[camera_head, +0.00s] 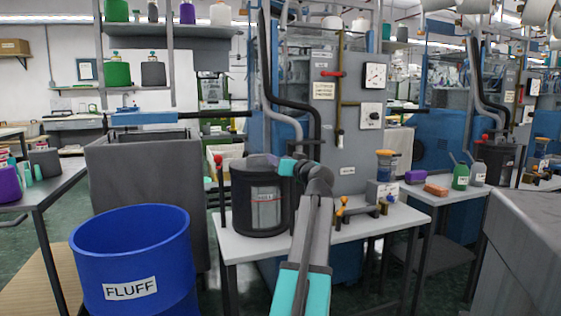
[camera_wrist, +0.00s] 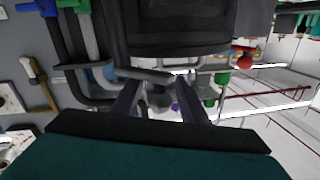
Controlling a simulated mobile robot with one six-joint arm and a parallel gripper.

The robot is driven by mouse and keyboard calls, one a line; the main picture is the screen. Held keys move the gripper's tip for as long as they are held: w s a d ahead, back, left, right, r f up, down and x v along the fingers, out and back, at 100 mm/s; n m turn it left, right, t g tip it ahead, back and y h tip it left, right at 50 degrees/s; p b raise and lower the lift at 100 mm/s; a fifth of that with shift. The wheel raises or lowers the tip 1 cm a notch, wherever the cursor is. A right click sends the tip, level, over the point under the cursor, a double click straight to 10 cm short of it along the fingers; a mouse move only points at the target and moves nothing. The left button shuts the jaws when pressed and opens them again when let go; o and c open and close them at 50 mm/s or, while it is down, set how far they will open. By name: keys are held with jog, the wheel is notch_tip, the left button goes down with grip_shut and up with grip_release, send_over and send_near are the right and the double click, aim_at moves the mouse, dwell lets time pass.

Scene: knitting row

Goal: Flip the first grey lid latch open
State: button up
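A dark round drum (camera_head: 262,205) with a label and a grey lid stands on the white table, left of my arm. In the wrist view the dark drum body (camera_wrist: 180,38) fills the top middle. My gripper (camera_wrist: 158,90) has its two dark fingers apart, close to the drum. A grey bar (camera_wrist: 145,74), possibly the lid latch, crosses near the fingertips. I cannot tell whether it is between them or touching. In the head view my teal wrist is at the drum's upper right edge and hides part of the lid; the latch cannot be made out there.
A red-knobbed post (camera_head: 218,162) stands left of the drum. Dark hoses (camera_head: 315,120) rise behind it. A jar with an orange lid (camera_head: 386,165) and yellow fittings (camera_head: 342,210) are to the right. A blue FLUFF bin (camera_head: 130,250) stands front left.

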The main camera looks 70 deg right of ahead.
jog(key=p+v, duration=0.3)
jog(key=v, duration=1.1)
jog(key=shift+d, duration=0.1)
dwell(0.6)
